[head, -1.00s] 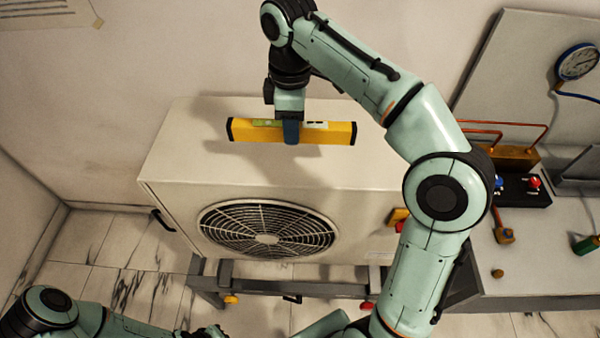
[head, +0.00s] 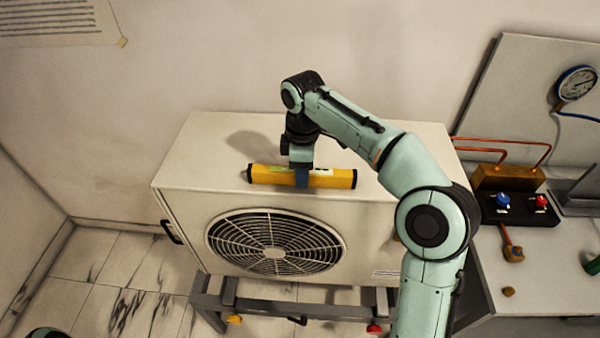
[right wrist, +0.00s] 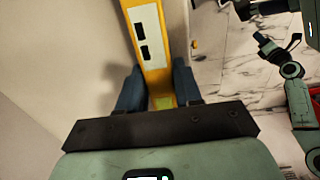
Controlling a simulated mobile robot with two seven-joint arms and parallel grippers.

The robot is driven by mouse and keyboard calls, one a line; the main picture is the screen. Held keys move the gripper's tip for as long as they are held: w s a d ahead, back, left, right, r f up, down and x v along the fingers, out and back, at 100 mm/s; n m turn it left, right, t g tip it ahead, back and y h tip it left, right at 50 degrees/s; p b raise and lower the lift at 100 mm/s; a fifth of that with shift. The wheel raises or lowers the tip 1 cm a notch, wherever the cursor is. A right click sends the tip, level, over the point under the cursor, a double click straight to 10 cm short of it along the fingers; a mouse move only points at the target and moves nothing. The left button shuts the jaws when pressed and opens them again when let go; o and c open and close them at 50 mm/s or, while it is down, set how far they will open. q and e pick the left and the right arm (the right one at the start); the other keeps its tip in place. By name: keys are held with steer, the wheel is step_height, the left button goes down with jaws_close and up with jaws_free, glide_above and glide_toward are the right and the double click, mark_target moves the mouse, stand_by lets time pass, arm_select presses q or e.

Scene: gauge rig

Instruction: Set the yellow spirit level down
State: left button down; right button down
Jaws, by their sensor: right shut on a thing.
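The yellow spirit level (head: 334,179) with black ends lies crosswise over the front part of the top of the white fan unit (head: 215,150). My right gripper (head: 301,178) is shut around its middle from above. The level looks about level; I cannot tell whether it touches the top. In the right wrist view, the level (right wrist: 149,50) runs up between my blue fingers (right wrist: 159,92), with two dark windows on its face. My left gripper (right wrist: 268,43) seems to show small in that view, its jaws unclear.
The unit stands on a grey frame (head: 270,308) above a marbled floor. A bench (head: 530,280) at the right bears a manifold with a blue and a red knob (head: 520,207), copper pipes and a pressure gauge (head: 576,84). The unit's top is otherwise clear; a wall stands behind.

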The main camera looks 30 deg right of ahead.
steer(key=shift+w+d+r, duration=0.1)
steer(key=shift+w+d, duration=0.1)
steer(key=shift+w, duration=0.1)
steer(key=c, duration=1.2)
jaws_free()
steer(key=shift+w+f, duration=0.1)
steer(key=shift+f, duration=0.1)
steer(key=o, duration=0.4)
steer(key=shift+o, duration=0.2)
steer(key=shift+s+a+r, duration=0.1)
steer(key=shift+s+r, duration=0.05)
steer(key=shift+s, duration=0.05)
arm_select(q)
steer(key=shift+w+d+r, duration=0.1)
steer(key=shift+w+r, duration=0.1)
steer(key=shift+w, duration=0.05)
steer(key=shift+w, duration=0.1)
arm_select(e)
steer(key=shift+w+r, duration=0.1)
